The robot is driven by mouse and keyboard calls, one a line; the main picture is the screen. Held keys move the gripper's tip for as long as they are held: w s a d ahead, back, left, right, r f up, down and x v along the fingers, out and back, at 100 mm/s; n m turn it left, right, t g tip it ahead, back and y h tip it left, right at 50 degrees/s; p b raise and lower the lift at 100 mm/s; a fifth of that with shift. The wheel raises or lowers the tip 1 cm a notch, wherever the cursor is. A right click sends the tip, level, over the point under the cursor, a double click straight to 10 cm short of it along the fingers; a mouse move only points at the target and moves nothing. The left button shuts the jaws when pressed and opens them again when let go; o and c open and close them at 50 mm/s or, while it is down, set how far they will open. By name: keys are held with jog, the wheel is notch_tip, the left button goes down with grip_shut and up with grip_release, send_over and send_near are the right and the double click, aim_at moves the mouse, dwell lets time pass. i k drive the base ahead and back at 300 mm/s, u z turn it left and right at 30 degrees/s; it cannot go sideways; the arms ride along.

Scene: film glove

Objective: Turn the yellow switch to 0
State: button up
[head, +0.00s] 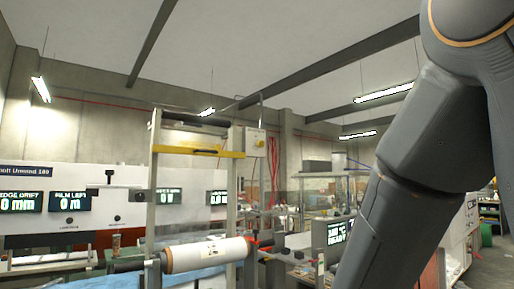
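A pale box (250,151) is mounted high beside the frame near the middle of the head view. A small yellow spot (260,143) on its face looks like the yellow switch. It is too small to tell which way it points or to read any mark. My arm fills the right side of the view, and my gripper is out of the picture.
A metal frame with a yellow crossbar (198,151) stands left of the box. A white film roll (205,255) lies across its lower part. A white panel with displays (70,201) is at left. Red cables (273,160) hang right of the box.

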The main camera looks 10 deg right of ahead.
aim_at(260, 143)
jog(key=u, duration=0.65)
jog(key=i, duration=1.05)
jog(key=z, duration=0.4)
